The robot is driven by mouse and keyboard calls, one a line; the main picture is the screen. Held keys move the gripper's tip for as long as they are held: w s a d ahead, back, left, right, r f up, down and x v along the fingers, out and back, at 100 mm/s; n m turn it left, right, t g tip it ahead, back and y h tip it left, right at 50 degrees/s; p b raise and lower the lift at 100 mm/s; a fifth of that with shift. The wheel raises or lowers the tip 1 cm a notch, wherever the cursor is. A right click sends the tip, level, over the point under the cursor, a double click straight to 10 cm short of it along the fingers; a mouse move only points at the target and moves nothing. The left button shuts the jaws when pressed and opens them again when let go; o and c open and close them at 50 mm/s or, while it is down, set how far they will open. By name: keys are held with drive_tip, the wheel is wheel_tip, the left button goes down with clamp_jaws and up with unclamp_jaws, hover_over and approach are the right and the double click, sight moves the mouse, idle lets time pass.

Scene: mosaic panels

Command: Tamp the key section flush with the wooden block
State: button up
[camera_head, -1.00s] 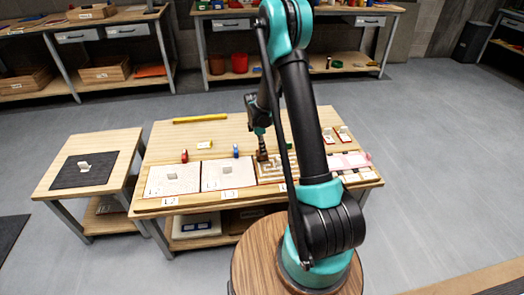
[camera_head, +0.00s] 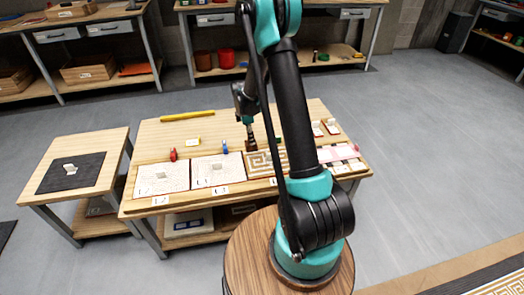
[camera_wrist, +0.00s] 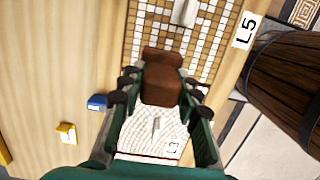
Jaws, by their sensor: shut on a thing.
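My gripper (camera_wrist: 160,82) is shut on a brown wooden block (camera_wrist: 161,84), held over the table. In the head view, my gripper (camera_head: 247,125) and the block (camera_head: 250,143) are at the far left edge of a brown-and-white mosaic panel (camera_head: 262,168). In the wrist view, the tiled panel (camera_wrist: 150,30) lies past the block, with a light grey upright grip (camera_wrist: 185,12) on it, cut by the top edge. I cannot tell which tiles form the key section, nor whether it sits flush. Whether the block touches anything is unclear.
Two white panels (camera_head: 163,178) (camera_head: 218,170) lie left on the worktable (camera_head: 200,131). Red (camera_head: 173,155) and blue (camera_head: 224,147) items stand behind them. A yellow bar (camera_head: 187,116) lies at the back. A side table with a dark mat (camera_head: 85,182) stands left; a round wooden stool (camera_head: 245,252) is in front.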

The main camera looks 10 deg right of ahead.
sight(251, 148)
drive_tip(key=shift+f, duration=0.1)
drive_tip(key=shift+f, duration=2.9)
drive_tip(key=shift+f, duration=0.6)
drive_tip(key=shift+r, duration=3.55)
